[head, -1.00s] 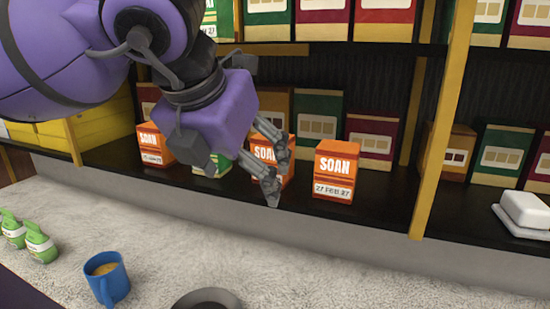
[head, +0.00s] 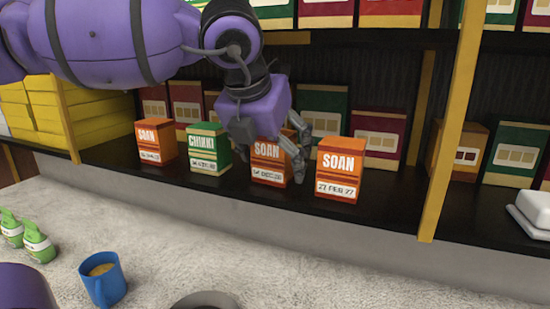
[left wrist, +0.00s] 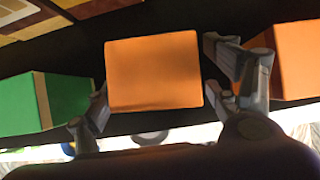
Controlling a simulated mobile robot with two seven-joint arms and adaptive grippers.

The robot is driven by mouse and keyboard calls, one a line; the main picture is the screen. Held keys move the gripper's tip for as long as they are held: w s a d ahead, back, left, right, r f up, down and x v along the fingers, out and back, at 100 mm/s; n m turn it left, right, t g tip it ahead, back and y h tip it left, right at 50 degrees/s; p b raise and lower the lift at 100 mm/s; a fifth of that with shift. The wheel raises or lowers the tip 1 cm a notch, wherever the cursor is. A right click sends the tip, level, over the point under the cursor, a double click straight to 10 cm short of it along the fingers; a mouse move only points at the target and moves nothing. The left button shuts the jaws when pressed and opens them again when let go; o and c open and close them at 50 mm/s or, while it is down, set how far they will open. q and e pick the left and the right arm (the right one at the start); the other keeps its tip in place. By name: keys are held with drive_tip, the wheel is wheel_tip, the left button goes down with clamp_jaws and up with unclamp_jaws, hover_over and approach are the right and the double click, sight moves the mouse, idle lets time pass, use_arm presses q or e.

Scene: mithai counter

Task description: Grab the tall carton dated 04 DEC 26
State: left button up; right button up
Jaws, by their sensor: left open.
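Several cartons stand in a row on the dark lower shelf (head: 245,188). An orange SOAN carton (head: 266,168) has a label that seems to read a DEC 26 date, with its first digits too small to be sure of. To its right, another SOAN carton (head: 339,167) reads 27 FEB 27. To its left are a green CHIKKI carton (head: 207,150) and a further SOAN carton (head: 155,142), their dates unclear. My left gripper (head: 283,155) is open at the middle SOAN carton. In the left wrist view, an orange carton (left wrist: 154,72) lies between its spread fingers.
A yellow upright post (head: 449,140) stands right of the row. Darker boxes (head: 383,137) stand behind. On the counter, a blue mug (head: 103,280), green bottles (head: 38,243) and a grey round-rimmed thing (head: 205,300) stand in front. The white dish (head: 532,210) is far right.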

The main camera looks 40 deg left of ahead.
use_arm(q)
drive_tip(key=c, duration=1.5)
